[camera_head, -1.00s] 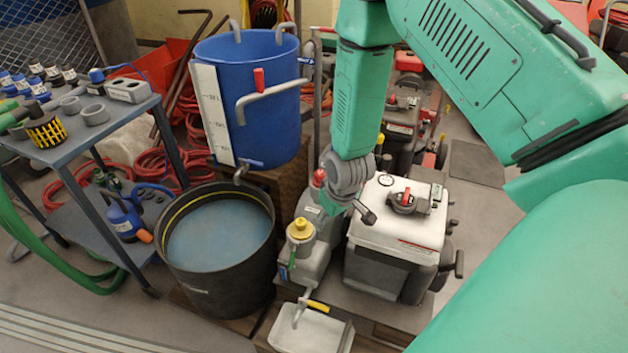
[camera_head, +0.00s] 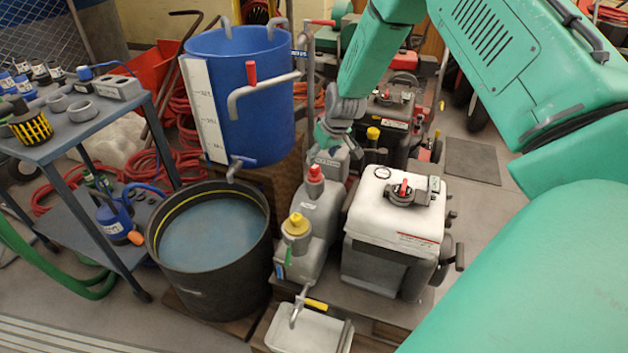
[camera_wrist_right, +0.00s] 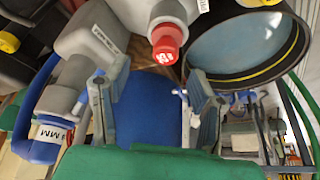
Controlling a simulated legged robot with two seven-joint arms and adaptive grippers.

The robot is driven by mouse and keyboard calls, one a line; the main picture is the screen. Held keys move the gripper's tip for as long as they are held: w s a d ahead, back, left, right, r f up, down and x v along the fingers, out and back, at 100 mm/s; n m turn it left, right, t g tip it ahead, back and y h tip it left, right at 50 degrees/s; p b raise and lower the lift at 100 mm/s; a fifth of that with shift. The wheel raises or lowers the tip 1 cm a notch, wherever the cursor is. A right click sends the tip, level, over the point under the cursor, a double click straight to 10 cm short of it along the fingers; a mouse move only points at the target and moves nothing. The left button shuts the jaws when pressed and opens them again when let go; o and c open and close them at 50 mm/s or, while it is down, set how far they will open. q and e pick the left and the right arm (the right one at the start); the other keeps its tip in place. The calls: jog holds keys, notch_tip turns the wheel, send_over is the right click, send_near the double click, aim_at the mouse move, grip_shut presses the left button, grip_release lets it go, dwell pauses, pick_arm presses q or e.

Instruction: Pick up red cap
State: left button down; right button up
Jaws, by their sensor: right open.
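The red cap (camera_head: 315,174) sits upright on top of the grey pump body (camera_head: 309,215), in the middle of the head view. It also shows in the wrist view (camera_wrist_right: 167,42) at top centre, on a grey neck. My right gripper (camera_head: 325,138) is behind and above the cap in the head view, apart from it. In the wrist view its two fingers (camera_wrist_right: 155,72) are spread and empty, with the blue tank (camera_wrist_right: 150,110) seen between them. The cap lies beyond the fingertips there. My left gripper is in neither view.
The blue tank (camera_head: 238,105) and a black tub of water (camera_head: 165,265) stand left of the pump. A white-topped machine (camera_head: 415,205) stands close on the right. A yellow cap (camera_head: 296,222) is in front. A small tool table (camera_head: 100,128) is at left.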

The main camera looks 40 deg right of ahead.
aim_at(316, 168)
jog(key=shift+x, duration=0.85)
jog(key=x, duration=0.1)
jog(key=b+x, duration=0.1)
jog(key=x, duration=0.1)
jog(key=b+x, duration=0.1)
jog(key=shift+a+f, duration=0.25)
jog(key=shift+a, duration=0.1)
jog(key=shift+w+f+b, duration=0.25)
jog(key=shift+f+b, duration=0.15)
jog(key=shift+r, duration=0.1)
grip_shut()
